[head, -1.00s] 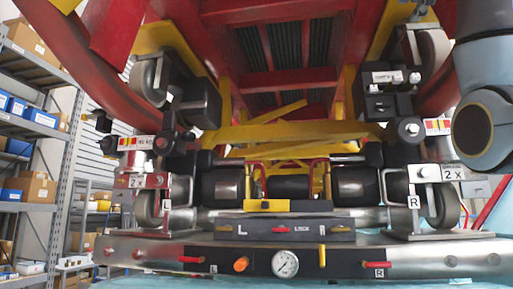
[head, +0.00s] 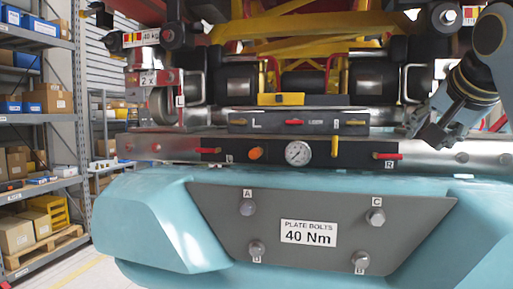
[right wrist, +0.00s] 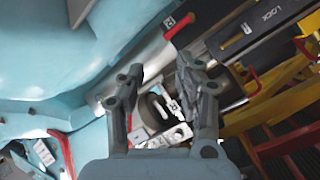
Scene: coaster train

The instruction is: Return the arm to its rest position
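My right arm comes in from the right in the head view. Its gripper (head: 432,133) hangs in front of the right end of the steel beam, above and to the right of the red R lever (head: 388,157). In the right wrist view the two fingers (right wrist: 158,70) are spread apart with nothing held between them. Behind them are a wheel (right wrist: 152,112) with an R label and the steel beam. The red R lever (right wrist: 180,27) lies beyond the fingertips, clear of them. My left arm and gripper are not in view.
The turquoise car body (head: 150,215) carries a grey plate (head: 330,205) with several bolts and a 40 Nm label. A gauge (head: 298,153) and orange knob (head: 256,154) sit on the beam's panel. Shelving (head: 80,110) stands at the left. Open floor shows at the lower left.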

